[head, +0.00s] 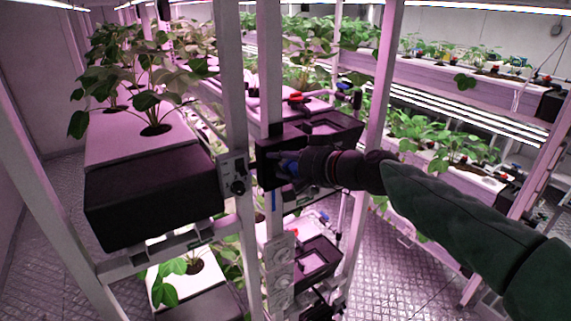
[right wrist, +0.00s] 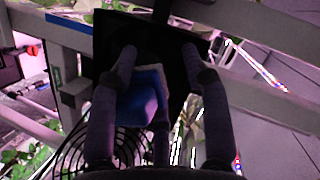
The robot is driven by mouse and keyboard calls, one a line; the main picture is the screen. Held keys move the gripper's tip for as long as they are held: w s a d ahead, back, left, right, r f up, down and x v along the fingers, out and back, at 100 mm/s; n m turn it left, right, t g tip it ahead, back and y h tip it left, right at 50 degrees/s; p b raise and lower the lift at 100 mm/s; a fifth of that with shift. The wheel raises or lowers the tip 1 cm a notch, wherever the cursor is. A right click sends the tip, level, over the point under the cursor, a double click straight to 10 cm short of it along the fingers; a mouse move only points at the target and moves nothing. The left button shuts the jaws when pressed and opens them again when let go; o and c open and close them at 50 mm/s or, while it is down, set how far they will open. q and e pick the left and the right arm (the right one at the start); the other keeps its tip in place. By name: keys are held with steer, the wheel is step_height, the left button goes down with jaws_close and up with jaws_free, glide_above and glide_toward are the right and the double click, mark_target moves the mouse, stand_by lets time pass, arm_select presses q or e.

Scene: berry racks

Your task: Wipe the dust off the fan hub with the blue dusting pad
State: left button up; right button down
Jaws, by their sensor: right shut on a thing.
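My right gripper (head: 288,168) reaches in from the right to the rack upright in the head view, in front of a black box. In the right wrist view its dark fingers (right wrist: 158,58) are closed around the blue dusting pad (right wrist: 140,102), which sits between the left and middle fingers. Black wire rings of a fan grille (right wrist: 72,156) show at the lower left of that view, below and behind the pad. The fan hub cannot be made out, and I cannot tell whether the pad touches the fan. My left gripper is not in view.
A black-fronted planter (head: 150,205) stands on the left rack beside the uprights. A small grey switch box (head: 234,175) is fixed just left of my right gripper. A black tray (head: 318,262) sits lower down. The tiled aisle floor (head: 385,275) at right is free.

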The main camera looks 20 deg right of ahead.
steer(key=shift+w+d+r+b, duration=0.1)
steer(key=shift+d+b, duration=0.15)
steer(key=shift+d, duration=0.15)
steer(key=shift+w+d+r+b, duration=0.1)
steer(key=shift+d+b, duration=0.15)
steer(key=shift+d, duration=0.15)
steer(key=shift+w+d+f+b, duration=0.15)
steer(key=shift+d+b, duration=0.45)
steer(key=shift+d, duration=0.55)
steer(key=shift+a, duration=0.1)
steer(key=shift+a+f, duration=0.2)
steer(key=shift+a, duration=0.4)
steer(key=shift+s+a+p, duration=0.25)
steer(key=shift+a+p, duration=0.2)
steer(key=shift+a, duration=0.75)
